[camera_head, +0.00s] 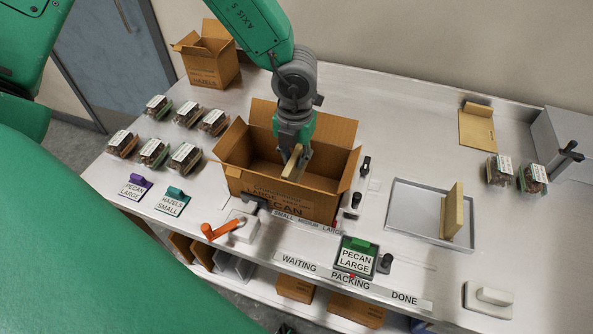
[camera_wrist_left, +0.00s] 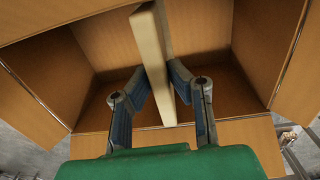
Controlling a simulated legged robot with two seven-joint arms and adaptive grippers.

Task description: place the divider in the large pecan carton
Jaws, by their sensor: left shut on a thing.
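The large pecan carton (camera_head: 262,197) stands open in the middle of the bench, flaps spread outward. My left gripper (camera_head: 294,152) points down over the carton's opening. It is shut on the divider (camera_head: 292,163), a pale tan panel held on edge. In the left wrist view the divider (camera_wrist_left: 152,60) stands between the two fingers (camera_wrist_left: 160,82), with the carton's brown walls (camera_wrist_left: 90,118) around it. How deep the divider sits in the carton is hard to tell. My right gripper is not in view.
A hazels carton (camera_head: 210,65) stands at the back left. Several clear clamshells (camera_head: 152,152) sit left of the carton. A grey tray (camera_head: 405,225) on the right holds an upright tan panel (camera_head: 452,212). An orange-handled lever (camera_head: 222,230) and a pecan large card (camera_head: 356,257) are in front.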

